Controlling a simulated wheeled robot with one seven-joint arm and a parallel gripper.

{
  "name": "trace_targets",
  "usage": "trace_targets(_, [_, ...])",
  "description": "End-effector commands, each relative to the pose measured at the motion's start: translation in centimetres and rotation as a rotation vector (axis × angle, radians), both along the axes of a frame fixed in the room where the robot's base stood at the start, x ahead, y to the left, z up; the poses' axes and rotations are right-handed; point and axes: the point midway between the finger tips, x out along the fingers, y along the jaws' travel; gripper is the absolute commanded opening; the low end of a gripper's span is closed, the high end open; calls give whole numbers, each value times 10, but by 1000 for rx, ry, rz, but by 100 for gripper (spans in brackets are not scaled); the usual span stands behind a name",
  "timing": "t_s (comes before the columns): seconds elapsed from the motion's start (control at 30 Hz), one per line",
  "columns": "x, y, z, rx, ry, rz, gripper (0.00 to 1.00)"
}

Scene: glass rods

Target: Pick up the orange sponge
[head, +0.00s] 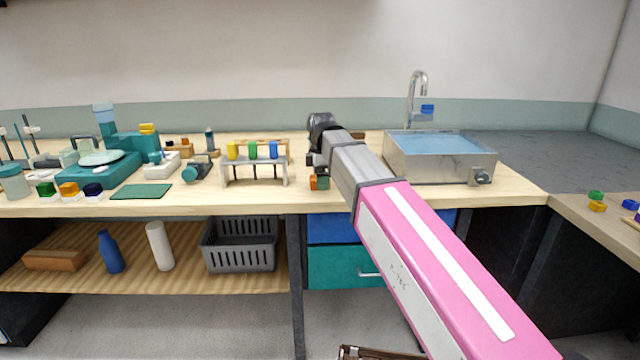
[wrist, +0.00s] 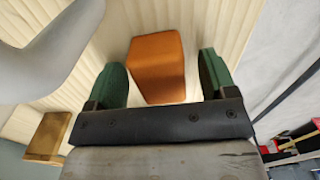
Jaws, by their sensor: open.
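The orange sponge (wrist: 158,72) is a block on the pale wooden worktop in the wrist view. It lies between the two green fingers of my gripper (wrist: 161,60), with visible gaps on both sides. My gripper is open and holds nothing. In the head view, a small orange patch of the sponge (head: 313,184) shows near the worktop's front edge, beside a green finger of my gripper (head: 319,176). My arm hides part of this area.
A rack (head: 254,160) with coloured tubes stands left of my gripper. A sink basin (head: 440,166) with water is to the right. A grey rounded form (wrist: 45,50) and a wooden block (wrist: 48,138) show at left in the wrist view. The worktop's front edge is close.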

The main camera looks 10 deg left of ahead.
Motion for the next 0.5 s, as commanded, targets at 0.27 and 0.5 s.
trace_targets(0.27, [0, 0, 0, 0, 0, 0, 48])
trace_targets(0.5, [0, 0, 0, 0, 0, 0, 25])
